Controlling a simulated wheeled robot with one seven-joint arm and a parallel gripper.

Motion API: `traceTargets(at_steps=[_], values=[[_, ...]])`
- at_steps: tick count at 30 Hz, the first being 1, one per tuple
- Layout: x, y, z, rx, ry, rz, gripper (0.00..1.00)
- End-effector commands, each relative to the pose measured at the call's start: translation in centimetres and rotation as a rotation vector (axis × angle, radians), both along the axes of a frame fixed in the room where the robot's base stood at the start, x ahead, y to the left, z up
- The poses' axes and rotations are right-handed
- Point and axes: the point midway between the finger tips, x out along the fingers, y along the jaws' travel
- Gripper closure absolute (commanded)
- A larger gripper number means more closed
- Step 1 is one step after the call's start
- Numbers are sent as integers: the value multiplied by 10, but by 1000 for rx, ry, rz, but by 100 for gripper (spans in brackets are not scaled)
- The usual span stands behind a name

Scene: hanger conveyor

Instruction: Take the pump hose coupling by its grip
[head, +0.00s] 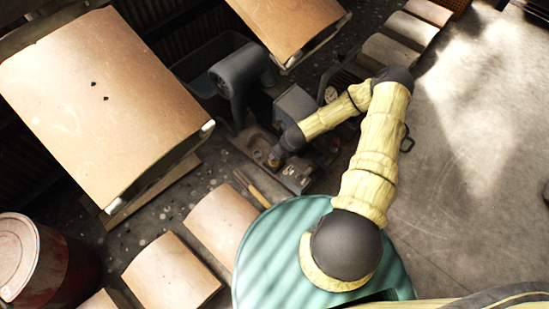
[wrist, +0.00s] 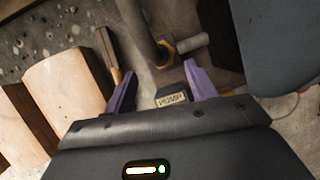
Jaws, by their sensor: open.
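In the wrist view, the two purple fingers of my gripper (wrist: 160,68) are spread apart with nothing between their tips. A small dark block with a pale label reading "PUMP" (wrist: 171,98) shows in the gap between the fingers. Just beyond the fingertips is a brass-coloured hex fitting (wrist: 165,51) with a grey pipe (wrist: 140,28) and a short grey cylinder (wrist: 192,42) joining it. This looks like the pump hose coupling; which part is its grip I cannot tell. In the head view, my gripper (head: 279,153) is small and dark, above the grey machine base.
A wooden-handled tool (wrist: 109,52) lies left of the fitting. Tan curved panels (wrist: 60,95) lie further left. In the head view, a large hanging tan panel (head: 100,100), a red drum (head: 45,265) and a grey motor-like housing (head: 240,72) stand around. Open concrete floor (head: 480,150) lies right.

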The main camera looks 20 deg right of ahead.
Motion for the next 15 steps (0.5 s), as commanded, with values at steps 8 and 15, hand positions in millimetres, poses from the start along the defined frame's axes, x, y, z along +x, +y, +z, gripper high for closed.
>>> traceTargets(at_steps=[8,15], values=[[8,3,-21,0,0,-1,44],[8,3,-21,-1,0,0,44]])
